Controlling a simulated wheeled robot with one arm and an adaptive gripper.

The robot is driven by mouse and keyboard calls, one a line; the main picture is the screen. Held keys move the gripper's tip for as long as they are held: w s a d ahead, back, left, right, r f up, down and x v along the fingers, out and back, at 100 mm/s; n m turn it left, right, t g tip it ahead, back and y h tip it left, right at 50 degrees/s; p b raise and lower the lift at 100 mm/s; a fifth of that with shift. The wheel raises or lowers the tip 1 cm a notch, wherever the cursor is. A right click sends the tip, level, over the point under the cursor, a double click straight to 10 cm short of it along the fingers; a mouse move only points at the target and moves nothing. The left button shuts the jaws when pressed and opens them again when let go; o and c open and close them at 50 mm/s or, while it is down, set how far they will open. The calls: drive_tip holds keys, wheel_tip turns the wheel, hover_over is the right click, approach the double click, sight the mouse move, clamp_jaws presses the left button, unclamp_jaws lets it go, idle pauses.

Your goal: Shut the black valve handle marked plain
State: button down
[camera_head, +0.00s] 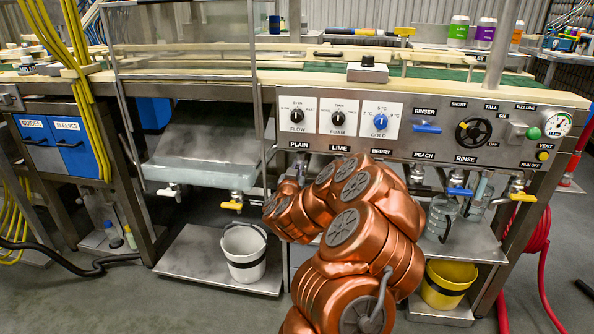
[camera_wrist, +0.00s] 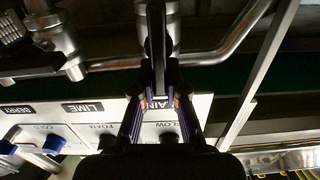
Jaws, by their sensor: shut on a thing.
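In the wrist view my gripper (camera_wrist: 158,88) is shut on a long black valve handle (camera_wrist: 156,38), which stands between the two fingertips. A steel valve body and pipe (camera_wrist: 225,45) lie just behind the handle. The label beside the fingers is partly covered; only its end letters show. In the head view the plain label (camera_head: 298,144) is on the steel panel, at the left. My copper-coloured arm reaches up below it, and hides my gripper and most of the valve there.
A white bucket (camera_head: 244,251) stands on a low shelf at left. A yellow bucket (camera_head: 446,283) and clear jugs (camera_head: 440,216) are to the right of my arm.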

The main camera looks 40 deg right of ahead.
sight(306, 138)
drive_tip(key=shift+s+d+f+m+b, duration=0.25)
drive_tip(key=shift+m+b, duration=0.45)
drive_tip(key=shift+m, duration=0.7)
drive_tip(key=shift+s+d+f+m+b, duration=0.1)
drive_tip(key=shift+s+d+m+b, duration=0.2)
drive_tip(key=shift+m+b, duration=0.75)
drive_tip(key=shift+s+d+f+m+b, duration=0.15)
drive_tip(key=shift+s+m+b, duration=0.2)
drive_tip(key=shift+m, duration=1.4)
drive_tip(key=shift+r, duration=0.1)
drive_tip(key=c, duration=1.2)
unclamp_jaws()
drive_tip(key=shift+a, duration=0.1)
wheel_tip(306, 138, up, 10)
